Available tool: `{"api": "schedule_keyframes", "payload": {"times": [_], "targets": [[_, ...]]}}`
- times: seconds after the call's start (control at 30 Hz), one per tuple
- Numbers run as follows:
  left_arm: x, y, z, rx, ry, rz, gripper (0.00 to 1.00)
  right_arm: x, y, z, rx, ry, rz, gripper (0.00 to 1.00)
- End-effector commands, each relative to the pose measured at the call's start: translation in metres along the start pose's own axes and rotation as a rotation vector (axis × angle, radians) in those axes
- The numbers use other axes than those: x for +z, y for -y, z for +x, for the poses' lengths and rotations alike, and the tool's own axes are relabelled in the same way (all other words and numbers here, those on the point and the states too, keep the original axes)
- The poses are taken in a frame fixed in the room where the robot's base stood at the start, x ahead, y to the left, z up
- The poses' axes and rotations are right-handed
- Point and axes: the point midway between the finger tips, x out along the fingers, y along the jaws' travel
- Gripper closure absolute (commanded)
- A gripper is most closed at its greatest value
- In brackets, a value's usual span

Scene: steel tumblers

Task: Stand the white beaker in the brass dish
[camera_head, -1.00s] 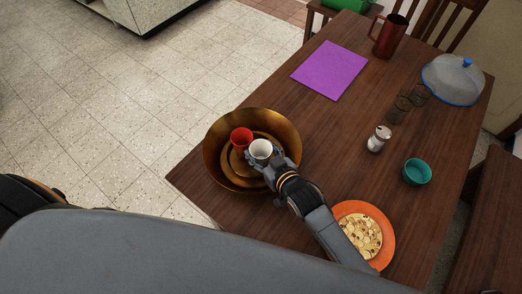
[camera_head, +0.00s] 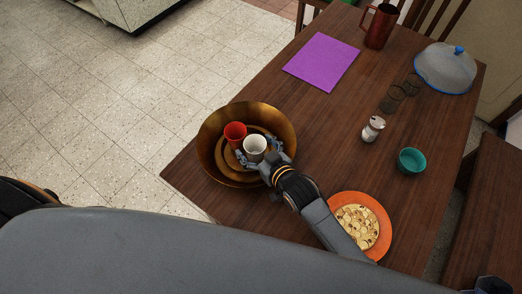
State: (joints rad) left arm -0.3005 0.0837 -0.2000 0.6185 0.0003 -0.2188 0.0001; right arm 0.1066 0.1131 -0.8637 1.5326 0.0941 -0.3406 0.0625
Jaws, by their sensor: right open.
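The white beaker (camera_head: 255,147) stands upright inside the large brass dish (camera_head: 212,128), next to a red cup (camera_head: 235,133). My right gripper (camera_head: 258,156) reaches into the dish from the lower right. Its fingers are spread open on either side of the white beaker, without closing on it. The beaker's lower part is partly hidden by the gripper. My left gripper is not in view.
An orange plate of food (camera_head: 387,232) lies close to my right forearm. A teal bowl (camera_head: 412,160), a shaker (camera_head: 373,129), dark glasses (camera_head: 391,99), a domed cover (camera_head: 444,68), a purple mat (camera_head: 321,61) and a red pitcher (camera_head: 380,27) stand farther off. The dish is near the table edge.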

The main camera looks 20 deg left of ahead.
Motion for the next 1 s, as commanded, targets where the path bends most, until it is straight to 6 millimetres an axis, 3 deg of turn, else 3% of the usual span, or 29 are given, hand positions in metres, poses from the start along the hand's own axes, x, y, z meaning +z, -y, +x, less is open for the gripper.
{"api": "schedule_keyframes", "payload": {"times": [0.17,0.6,0.8,1.0], "targets": [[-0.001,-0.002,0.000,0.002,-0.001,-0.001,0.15,0.001,-0.001,-0.020,0.001,0.001,0.000,0.18],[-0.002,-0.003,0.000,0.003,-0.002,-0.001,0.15,0.001,0.000,-0.103,0.000,0.000,0.000,0.18],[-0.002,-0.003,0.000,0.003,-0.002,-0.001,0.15,0.000,0.000,-0.117,0.000,0.000,0.000,0.18],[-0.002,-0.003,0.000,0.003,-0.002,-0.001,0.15,0.000,0.000,-0.118,0.000,0.000,0.000,0.18]]}}
